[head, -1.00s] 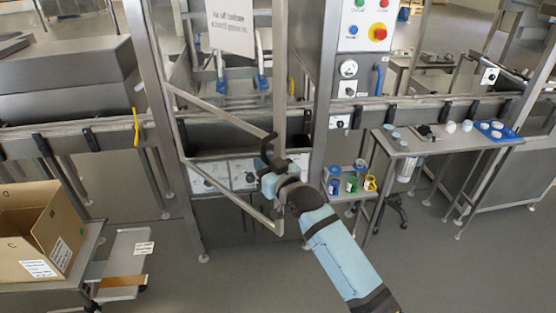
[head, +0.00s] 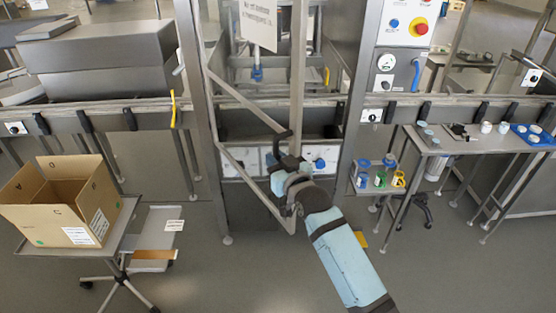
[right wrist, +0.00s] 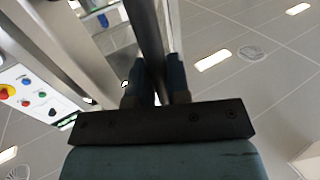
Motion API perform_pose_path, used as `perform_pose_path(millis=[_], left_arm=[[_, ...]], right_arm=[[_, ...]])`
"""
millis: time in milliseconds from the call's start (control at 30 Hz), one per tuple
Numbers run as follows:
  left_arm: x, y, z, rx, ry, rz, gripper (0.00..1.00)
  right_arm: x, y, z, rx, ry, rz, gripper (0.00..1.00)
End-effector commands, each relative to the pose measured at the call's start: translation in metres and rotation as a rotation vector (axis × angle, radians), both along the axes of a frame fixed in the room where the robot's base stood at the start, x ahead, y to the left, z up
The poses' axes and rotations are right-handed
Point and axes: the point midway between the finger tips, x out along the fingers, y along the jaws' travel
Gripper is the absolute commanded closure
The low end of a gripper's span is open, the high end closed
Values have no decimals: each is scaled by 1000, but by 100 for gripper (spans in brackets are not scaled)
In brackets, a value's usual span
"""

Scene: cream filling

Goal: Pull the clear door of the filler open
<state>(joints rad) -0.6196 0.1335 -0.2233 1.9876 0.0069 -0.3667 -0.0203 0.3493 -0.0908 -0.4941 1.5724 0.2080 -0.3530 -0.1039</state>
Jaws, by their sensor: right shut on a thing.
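The clear door (head: 254,189) of the filler is a see-through pane in a grey metal frame with a paper sign. It stands swung out toward me from the filler's left post (head: 195,120). A black handle (head: 283,136) sits on its free edge. My right gripper (head: 280,163) is at that edge, shut at the handle. In the right wrist view a dark bar (right wrist: 150,35) of the door passes between its two fingers (right wrist: 155,85). The fingertips partly hide what they grip. My left gripper is not in view.
A control panel (head: 408,25) with a red button is right of the opening. A small shelf (head: 372,186) with coloured cups and a side table (head: 470,146) stand at right. An open cardboard box (head: 70,232) on a cart is at left. The floor between is clear.

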Motion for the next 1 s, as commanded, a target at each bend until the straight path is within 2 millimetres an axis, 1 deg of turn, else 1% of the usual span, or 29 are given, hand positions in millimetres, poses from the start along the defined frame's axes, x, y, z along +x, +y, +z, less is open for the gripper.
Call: perform_pose_path(millis=[100,133,167,200,233,500,633,767,1000], left_arm=[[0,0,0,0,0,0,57],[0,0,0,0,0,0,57],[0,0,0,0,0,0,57],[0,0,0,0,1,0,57],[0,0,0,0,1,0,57],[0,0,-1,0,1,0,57],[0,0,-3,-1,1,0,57],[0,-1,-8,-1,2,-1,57],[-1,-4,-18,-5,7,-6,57]], right_arm=[[0,0,0,-1,-2,0,100],[0,0,0,-1,-2,0,79],[0,0,0,-1,-2,-1,72],[0,0,0,-1,-2,0,63],[0,0,0,0,-1,0,59],[0,-1,0,1,-1,-1,59],[-9,-6,-2,1,0,-1,59],[-28,-18,-3,0,0,-1,59],[-75,-48,-3,-2,-1,-1,59]])
